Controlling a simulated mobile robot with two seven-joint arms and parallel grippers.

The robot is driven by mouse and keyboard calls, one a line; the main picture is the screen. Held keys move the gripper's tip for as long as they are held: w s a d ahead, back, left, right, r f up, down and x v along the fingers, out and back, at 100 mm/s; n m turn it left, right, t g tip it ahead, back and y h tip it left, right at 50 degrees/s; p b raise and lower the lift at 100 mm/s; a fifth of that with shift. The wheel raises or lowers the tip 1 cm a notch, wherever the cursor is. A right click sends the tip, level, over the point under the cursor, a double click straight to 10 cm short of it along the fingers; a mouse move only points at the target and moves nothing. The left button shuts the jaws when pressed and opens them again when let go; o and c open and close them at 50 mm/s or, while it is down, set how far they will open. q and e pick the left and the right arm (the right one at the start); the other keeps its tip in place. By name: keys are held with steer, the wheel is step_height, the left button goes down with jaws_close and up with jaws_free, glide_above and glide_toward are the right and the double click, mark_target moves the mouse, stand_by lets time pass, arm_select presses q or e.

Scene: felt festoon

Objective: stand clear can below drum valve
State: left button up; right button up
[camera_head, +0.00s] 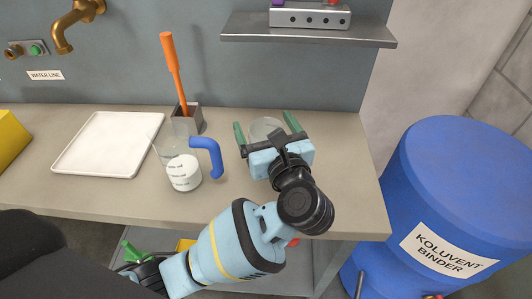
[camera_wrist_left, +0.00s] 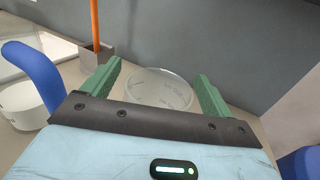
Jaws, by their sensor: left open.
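The blue drum (camera_head: 462,185), labelled KOLUVENT BINDER, stands on the right beyond the bench end. Its valve is not clearly seen; only a small red bit shows at the bottom edge. My left gripper (camera_head: 266,130) is open over the bench, right of the can. A clear round dish (camera_wrist_left: 160,87) with faint writing lies between and beyond its fingers, apparently not gripped.
A white tray (camera_head: 108,146) lies on the bench at left. A grey holder (camera_head: 196,118) with an orange-handled tool (camera_head: 171,68) stands behind the can. A metal shelf (camera_head: 308,36) and a brass tap (camera_head: 78,24) are on the wall. The bench's front right is mostly clear.

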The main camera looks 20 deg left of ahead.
arm_select(q)
steer(key=shift+w+a, duration=0.4)
steer(key=shift+w, duration=0.05)
steer(key=shift+c, duration=0.5)
steer(key=c, duration=1.4)
steer(key=shift+r, duration=0.1)
